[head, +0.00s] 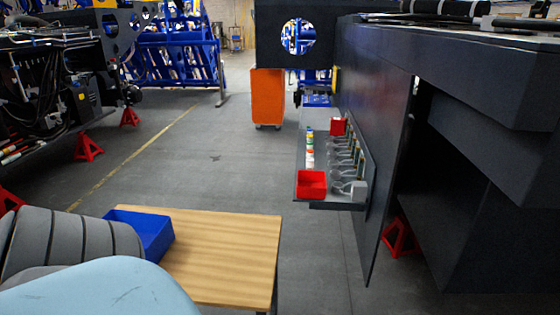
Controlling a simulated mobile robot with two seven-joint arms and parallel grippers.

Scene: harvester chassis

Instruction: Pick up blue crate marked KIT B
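A blue crate (154,236) sits on the left part of a light wooden table (228,258) at the lower left. Its near left side is hidden behind a ribbed grey shape and a smooth pale blue shape at the picture's lower left. No KIT B marking can be read on the part that shows. Neither of my grippers is in view.
A shelf (330,206) with a red bin (311,184), a smaller red box (338,126) and several small parts juts from the dark chassis (385,130) on the right. An orange cabinet (268,97) stands further back. Grey floor between is clear.

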